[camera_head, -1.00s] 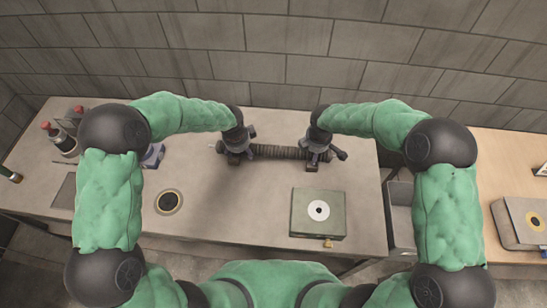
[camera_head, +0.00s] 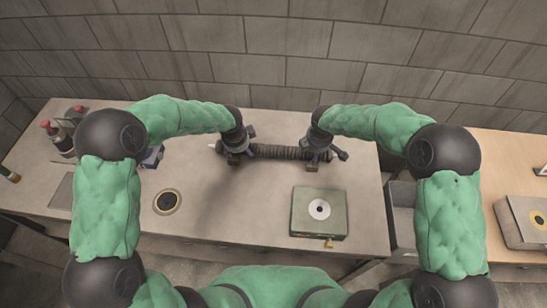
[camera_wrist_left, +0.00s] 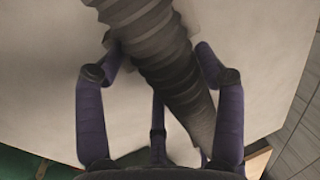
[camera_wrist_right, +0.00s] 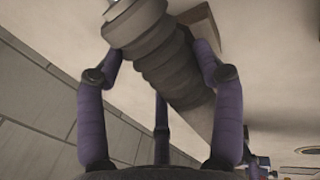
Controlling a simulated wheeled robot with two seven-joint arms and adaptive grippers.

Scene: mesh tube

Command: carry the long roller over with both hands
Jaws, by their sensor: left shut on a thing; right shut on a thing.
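The long roller (camera_head: 275,151) is a dark ribbed tube lying across the picture near the back of the grey table. My left gripper (camera_head: 233,158) is shut on its left part, and my right gripper (camera_head: 317,160) is shut on its right part. In the left wrist view the ribbed roller (camera_wrist_left: 155,50) passes between the purple fingers. In the right wrist view the roller (camera_wrist_right: 160,50) also lies between the fingers. I cannot tell whether it touches the table. The fingertips are partly hidden in the head view.
A green box (camera_head: 319,213) with a white disc stands at the front right of the grey table (camera_head: 255,220). A round dark disc (camera_head: 167,201) lies front left. Red-topped bottles (camera_head: 59,138) stand far left. A wooden table (camera_head: 500,160) is on the right, past a gap.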

